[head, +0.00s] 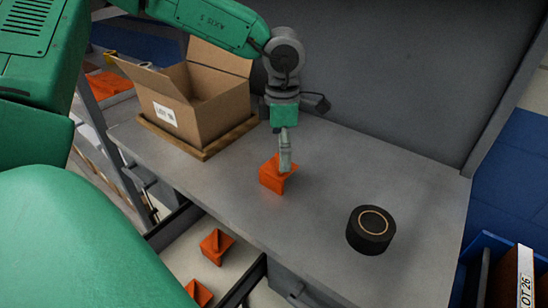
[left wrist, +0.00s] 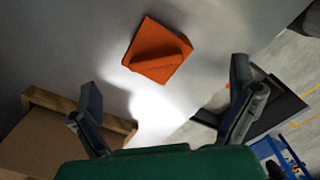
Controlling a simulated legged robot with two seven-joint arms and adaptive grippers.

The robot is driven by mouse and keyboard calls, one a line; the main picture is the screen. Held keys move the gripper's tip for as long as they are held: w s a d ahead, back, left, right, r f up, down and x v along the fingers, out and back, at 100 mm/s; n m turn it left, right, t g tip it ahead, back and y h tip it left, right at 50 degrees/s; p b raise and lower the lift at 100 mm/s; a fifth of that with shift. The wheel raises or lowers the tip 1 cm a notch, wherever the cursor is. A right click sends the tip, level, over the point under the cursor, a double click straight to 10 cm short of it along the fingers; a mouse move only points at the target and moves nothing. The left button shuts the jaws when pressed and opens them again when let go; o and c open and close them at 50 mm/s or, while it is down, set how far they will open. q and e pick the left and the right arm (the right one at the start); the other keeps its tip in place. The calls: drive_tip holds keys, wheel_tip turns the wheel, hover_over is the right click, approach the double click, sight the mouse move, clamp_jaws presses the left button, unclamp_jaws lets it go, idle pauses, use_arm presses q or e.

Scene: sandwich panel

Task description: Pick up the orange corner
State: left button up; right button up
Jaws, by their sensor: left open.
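The corner lies beyond the fingertips there. Whether a finger touches it I cannot tell. My right gripper is in neither view.
An open cardboard box (head: 205,105) stands on a wooden board (head: 208,153) at the worktop's back left. A black round object (head: 370,232) stands to the right. More orange corners (head: 215,246) lie in an open drawer below the front edge. A blue bin (head: 484,240) is at right.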

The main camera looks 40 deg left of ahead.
sight(280, 173)
use_arm(q)
drive_tip(key=f, duration=0.2)
drive_tip(key=shift+w+d+f, duration=0.1)
drive_tip(key=shift+w+f, duration=0.15)
drive_tip(key=shift+f, duration=0.1)
drive_tip(key=f, duration=0.2)
drive_tip(key=a+f+b, duration=0.1)
drive_tip(key=f, duration=0.2)
drive_tip(key=shift+w+f, duration=0.1)
drive_tip(key=shift+f, duration=0.35)
drive_tip(key=shift+d+r, duration=0.15)
drive_tip(key=shift+d, duration=0.05)
drive_tip(key=c, duration=0.9)
